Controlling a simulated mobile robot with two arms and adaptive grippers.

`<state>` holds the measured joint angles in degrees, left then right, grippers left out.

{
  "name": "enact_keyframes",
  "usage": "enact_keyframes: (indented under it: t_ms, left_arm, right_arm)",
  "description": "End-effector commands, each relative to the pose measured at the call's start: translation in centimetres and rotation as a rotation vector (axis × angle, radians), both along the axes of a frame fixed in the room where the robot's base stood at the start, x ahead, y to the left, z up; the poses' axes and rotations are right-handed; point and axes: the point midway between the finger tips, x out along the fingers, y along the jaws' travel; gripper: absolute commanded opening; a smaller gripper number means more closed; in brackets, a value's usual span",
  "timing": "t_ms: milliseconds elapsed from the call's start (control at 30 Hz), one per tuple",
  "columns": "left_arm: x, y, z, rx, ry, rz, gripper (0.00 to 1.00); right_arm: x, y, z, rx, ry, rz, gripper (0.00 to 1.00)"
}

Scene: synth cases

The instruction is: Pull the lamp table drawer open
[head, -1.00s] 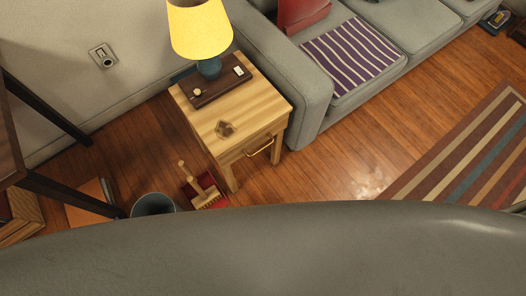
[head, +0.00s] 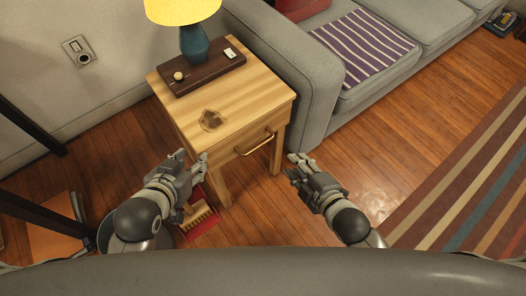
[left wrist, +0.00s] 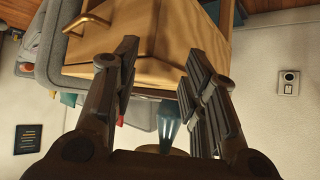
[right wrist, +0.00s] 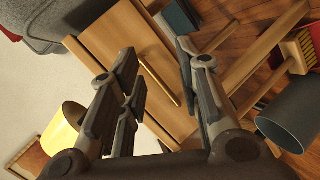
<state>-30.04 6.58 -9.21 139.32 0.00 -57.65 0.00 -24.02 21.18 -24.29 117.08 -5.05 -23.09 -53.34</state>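The lamp table (head: 240,95) is light wood, with a drawer front facing me. A brass bar handle (head: 257,143) is on the drawer, which looks shut. My left gripper (head: 187,158) is open and empty, in front of the table's left front leg, apart from the handle. My right gripper (head: 297,166) is open and empty, just right of and in front of the handle. In the left wrist view the handle (left wrist: 95,16) shows at the upper left, outside the fingers. In the right wrist view the handle (right wrist: 160,80) shows between the open fingers, beyond their tips.
A lamp (head: 194,42) and a dark tray (head: 203,73) stand on the table top, with a brown stain (head: 212,120) nearby. A grey sofa (head: 310,85) stands close on the right. A brush (head: 197,214) and a bin lie below my left gripper.

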Motion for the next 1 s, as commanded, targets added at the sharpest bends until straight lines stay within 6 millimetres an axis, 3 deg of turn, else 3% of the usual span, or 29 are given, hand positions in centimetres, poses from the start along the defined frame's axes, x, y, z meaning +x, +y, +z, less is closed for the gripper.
enact_keyframes:
  t_ms: [200,467,667,1000]
  left_arm:
    - [1.7,-0.8,3.0,-0.032,-0.137,-0.011,0.4]
    - [2.6,-1.2,4.7,-0.051,-0.22,-0.015,0.4]
    - [3.7,-1.8,6.4,-0.077,-0.328,-0.023,0.4]
    - [5.4,-3.0,12.1,-0.153,-0.636,-0.042,0.4]
  right_arm:
    - [-0.3,2.6,0.7,-0.136,-0.26,0.221,0.32]
    - [-0.8,4.0,1.2,-0.197,-0.402,0.319,0.32]
    - [0.7,5.0,0.8,-0.196,-0.404,0.319,0.32]
    - [4.5,7.7,-0.3,-0.196,-0.402,0.317,0.32]
